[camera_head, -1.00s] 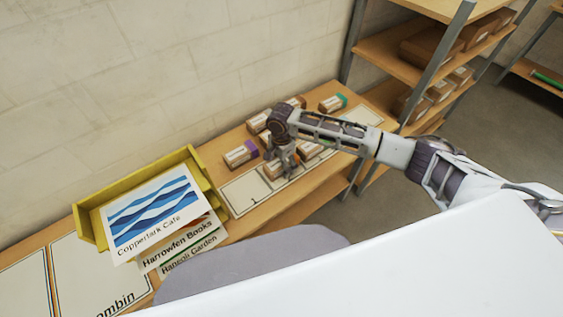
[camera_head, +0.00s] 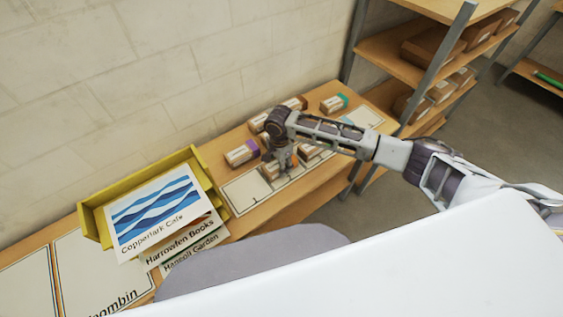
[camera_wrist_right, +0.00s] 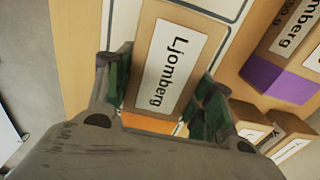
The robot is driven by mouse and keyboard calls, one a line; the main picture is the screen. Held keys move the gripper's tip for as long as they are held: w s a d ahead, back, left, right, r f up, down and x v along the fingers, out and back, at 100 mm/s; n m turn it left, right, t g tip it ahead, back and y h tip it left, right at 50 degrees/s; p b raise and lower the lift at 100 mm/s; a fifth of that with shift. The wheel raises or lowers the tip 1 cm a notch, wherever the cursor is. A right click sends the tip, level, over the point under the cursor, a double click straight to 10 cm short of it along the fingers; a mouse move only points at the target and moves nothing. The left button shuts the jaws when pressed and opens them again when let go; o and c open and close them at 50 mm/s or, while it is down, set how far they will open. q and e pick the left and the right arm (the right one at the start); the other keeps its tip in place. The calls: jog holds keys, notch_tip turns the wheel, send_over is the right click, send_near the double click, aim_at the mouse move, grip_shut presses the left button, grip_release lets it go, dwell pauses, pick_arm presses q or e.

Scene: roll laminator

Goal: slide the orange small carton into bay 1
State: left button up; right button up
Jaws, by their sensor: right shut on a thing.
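The orange small carton (camera_wrist_right: 175,62) is brown with an orange end and a white label reading "Ljomberg". It is between the two fingers of my right gripper (camera_wrist_right: 160,95), which is shut on it. In the head view, the right gripper (camera_head: 279,163) points down over the white bay mat (camera_head: 245,192), with the carton (camera_head: 271,171) partly hidden under it. The leftmost outlined bay is empty. The carton is low at the mat beside that bay; I cannot tell whether it touches. Bay numbers are unreadable. My left gripper is out of view.
A purple-ended carton (camera_head: 241,153) stands just behind the mat, left of the gripper. A teal-ended carton (camera_head: 334,103) and others stand farther back. A yellow tray (camera_head: 190,160) with printed sheets is at the left. Shelves (camera_head: 430,60) with boxes stand at the right.

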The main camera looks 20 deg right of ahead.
aim_at(265, 171)
jog(key=shift+a, duration=0.2)
jog(key=shift+s+a+p, duration=0.3)
jog(key=shift+a+p, duration=0.2)
jog(key=shift+a, duration=0.1)
jog(key=shift+a, duration=0.1)
jog(key=shift+s+a+p, duration=0.2)
jog(key=shift+a+p, duration=0.2)
jog(key=shift+a, duration=0.05)
jog(key=shift+s+a, duration=0.1)
jog(key=shift+a, duration=0.15)
jog(key=shift+s+a+p, duration=0.2)
jog(key=shift+a+p, duration=0.25)
jog(key=shift+s+a, duration=0.1)
jog(key=shift+a, duration=0.15)
jog(key=shift+s+a+p, duration=0.15)
jog(key=shift+a+p, duration=0.25)
jog(key=shift+a, duration=0.05)
jog(key=shift+s+a, duration=0.1)
jog(key=shift+a, duration=0.15)
